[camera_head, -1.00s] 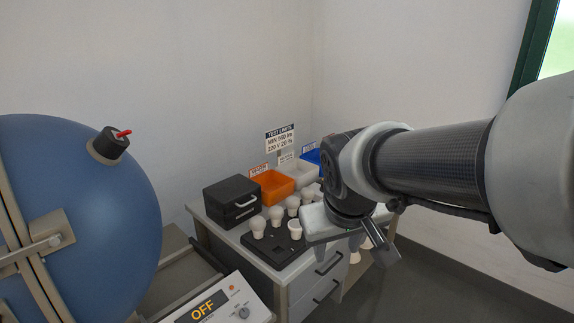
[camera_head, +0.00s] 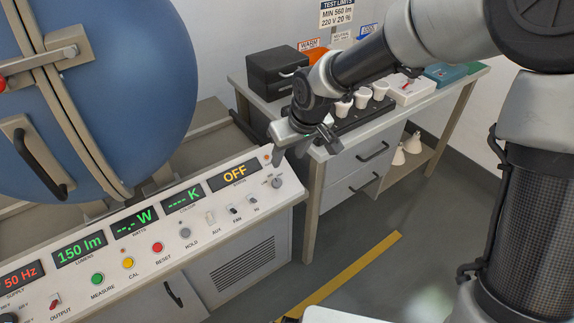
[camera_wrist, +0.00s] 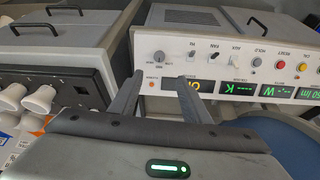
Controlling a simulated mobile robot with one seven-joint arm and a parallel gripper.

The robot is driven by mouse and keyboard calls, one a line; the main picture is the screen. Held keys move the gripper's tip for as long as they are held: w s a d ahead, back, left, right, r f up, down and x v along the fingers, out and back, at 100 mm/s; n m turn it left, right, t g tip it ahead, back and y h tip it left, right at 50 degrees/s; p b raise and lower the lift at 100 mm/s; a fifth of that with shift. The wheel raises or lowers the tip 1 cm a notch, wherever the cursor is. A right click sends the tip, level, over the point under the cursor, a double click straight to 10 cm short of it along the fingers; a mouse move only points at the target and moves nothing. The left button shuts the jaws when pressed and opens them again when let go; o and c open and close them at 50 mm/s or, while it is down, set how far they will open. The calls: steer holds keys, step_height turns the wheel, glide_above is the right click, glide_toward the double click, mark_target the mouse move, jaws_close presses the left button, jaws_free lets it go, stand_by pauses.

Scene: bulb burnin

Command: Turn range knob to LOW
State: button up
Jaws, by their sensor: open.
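A small grey rotary knob (camera_head: 276,182) sits at the right end of the white sloped console, beside the display reading OFF (camera_head: 234,176). Its label is too small to read, so I cannot tell if it is the range knob or which way it is set. My gripper (camera_head: 305,150) is open and empty, above and right of that knob. In the wrist view my gripper (camera_wrist: 158,78) has its fingertips on either side of the line to the knob (camera_wrist: 159,57), apart from it. The OFF display (camera_wrist: 190,84) is partly hidden by a finger.
The console (camera_head: 150,262) also carries several buttons, switches and displays. A big blue sphere (camera_head: 150,90) stands behind it. To the right, a bench (camera_head: 335,165) holds a black box (camera_head: 277,70), bulbs and bins. The floor in front (camera_head: 310,260) is clear.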

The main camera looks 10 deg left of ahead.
mark_target(277, 182)
steer(key=b+x, duration=0.4)
steer(key=x, duration=1.3)
steer(key=shift+w+d+b, duration=0.1)
steer(key=shift+b, duration=0.2)
steer(key=c, duration=1)
steer(key=shift+c, duration=0.2)
steer(key=shift+n, duration=0.3)
steer(key=n, duration=0.4)
steer(key=shift+n, duration=0.3)
steer(key=n, duration=0.4)
steer(key=shift+n+t, duration=0.3)
steer(key=shift+t, duration=0.1)
